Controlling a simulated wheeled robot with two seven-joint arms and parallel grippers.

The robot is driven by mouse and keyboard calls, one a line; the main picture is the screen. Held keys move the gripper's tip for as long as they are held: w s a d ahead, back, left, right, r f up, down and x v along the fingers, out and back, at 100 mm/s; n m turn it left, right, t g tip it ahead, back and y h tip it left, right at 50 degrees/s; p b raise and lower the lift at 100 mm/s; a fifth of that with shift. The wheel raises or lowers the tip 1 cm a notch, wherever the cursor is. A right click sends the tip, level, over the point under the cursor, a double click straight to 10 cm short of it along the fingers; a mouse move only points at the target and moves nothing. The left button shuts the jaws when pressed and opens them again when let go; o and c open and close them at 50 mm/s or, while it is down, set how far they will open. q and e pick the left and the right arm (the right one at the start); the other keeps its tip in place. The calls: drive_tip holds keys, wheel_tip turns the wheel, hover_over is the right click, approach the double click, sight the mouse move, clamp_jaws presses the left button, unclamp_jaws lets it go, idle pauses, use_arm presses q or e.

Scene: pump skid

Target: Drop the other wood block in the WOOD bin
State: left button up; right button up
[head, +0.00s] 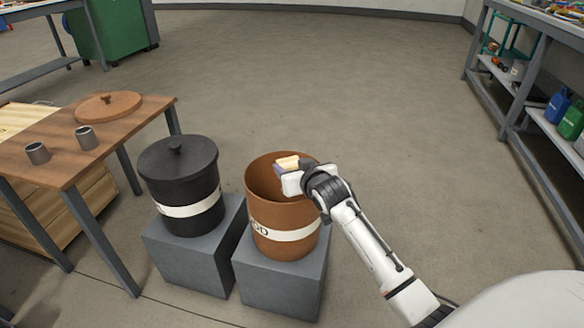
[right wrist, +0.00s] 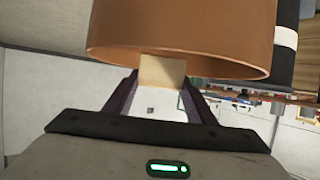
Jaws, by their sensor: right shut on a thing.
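The WOOD bin (head: 285,225) is a brown, open-topped round bin with a white label band, standing on a grey block. My right gripper (head: 286,167) is at the bin's upper right rim in the head view, shut on a pale wood block (head: 288,161). In the right wrist view the wood block (right wrist: 162,71) sits between the two dark fingers, with the brown bin (right wrist: 190,35) just beyond it. I cannot tell whether the block is over the opening or touching the rim. The bin's inside bottom is hidden. My left gripper is not in view.
A black lidded bin (head: 180,185) stands on a grey block left of the brown bin. A wooden table (head: 60,150) holds a round brown lid (head: 108,106) and two grey metal cups. A shelf unit (head: 510,110) stands at the right. The floor behind the bins is clear.

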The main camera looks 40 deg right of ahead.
drive_tip(key=o, duration=1.1)
drive_tip(key=shift+s+a+r, duration=0.1)
drive_tip(key=shift+s, duration=0.1)
use_arm(q)
drive_tip(key=p, duration=0.1)
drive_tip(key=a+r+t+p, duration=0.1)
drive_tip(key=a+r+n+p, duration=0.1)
drive_tip(key=p, duration=0.1)
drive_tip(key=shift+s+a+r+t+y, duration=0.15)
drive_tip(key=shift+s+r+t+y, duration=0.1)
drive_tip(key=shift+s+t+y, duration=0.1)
use_arm(e)
drive_tip(key=v, duration=0.9)
drive_tip(key=shift+s+a+r, duration=0.1)
drive_tip(key=shift+s+r, duration=0.05)
drive_tip(key=shift+s, duration=0.25)
